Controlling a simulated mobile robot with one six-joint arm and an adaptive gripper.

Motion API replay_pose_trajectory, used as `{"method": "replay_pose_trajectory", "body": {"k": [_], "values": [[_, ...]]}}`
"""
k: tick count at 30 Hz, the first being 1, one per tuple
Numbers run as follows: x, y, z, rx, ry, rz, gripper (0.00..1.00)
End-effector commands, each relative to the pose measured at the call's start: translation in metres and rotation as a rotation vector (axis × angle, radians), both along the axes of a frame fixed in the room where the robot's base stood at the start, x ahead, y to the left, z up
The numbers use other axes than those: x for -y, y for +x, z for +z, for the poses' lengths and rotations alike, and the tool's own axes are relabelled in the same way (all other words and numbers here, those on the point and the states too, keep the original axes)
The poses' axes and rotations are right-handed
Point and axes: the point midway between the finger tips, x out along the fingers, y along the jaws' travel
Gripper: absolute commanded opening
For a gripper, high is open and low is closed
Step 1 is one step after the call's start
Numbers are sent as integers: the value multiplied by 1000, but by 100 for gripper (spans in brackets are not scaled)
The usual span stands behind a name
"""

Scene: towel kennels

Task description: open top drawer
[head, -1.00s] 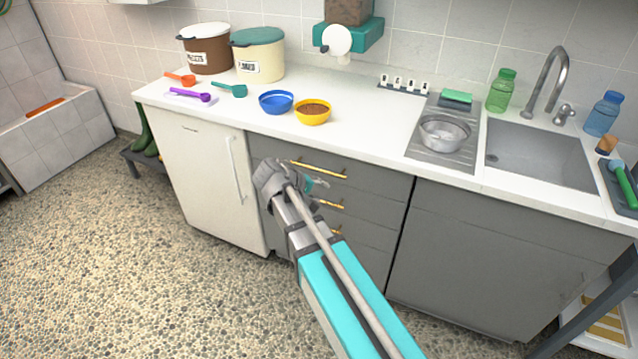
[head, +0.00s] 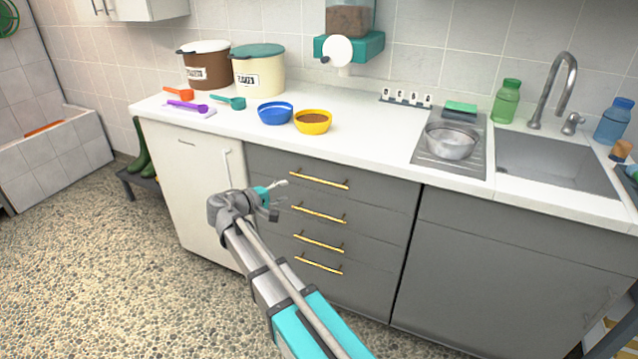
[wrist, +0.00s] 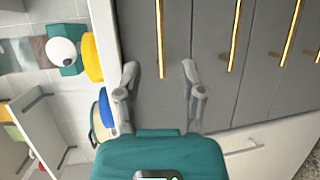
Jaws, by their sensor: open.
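The top drawer (head: 275,166) is the uppermost of several grey drawers under the counter, and it is shut. Its brass bar handle (head: 319,178) runs level across its front. In the wrist view, turned on its side, the top handle (wrist: 160,40) stands upright in the picture, ahead of and between the fingers. My gripper (head: 280,195) is in front of the drawers, left of the handles. Its two fingers are spread and empty, and they also show in the wrist view (wrist: 160,75). No contact with the handle shows.
Lower drawers have like handles (head: 319,213). A white fridge (head: 195,185) stands left of the drawers and a grey cabinet (head: 500,265) right. The counter (head: 370,140) above holds a blue bowl (head: 276,113) and a yellow bowl (head: 313,122). The floor in front is clear.

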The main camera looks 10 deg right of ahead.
Motion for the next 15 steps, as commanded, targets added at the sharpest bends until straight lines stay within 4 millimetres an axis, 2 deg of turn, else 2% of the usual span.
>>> {"method": "replay_pose_trajectory", "body": {"k": [8, 15], "values": [[4, 2, -1, 0, 1, -1, 51], [21, 12, -5, -1, 2, -3, 51]]}}
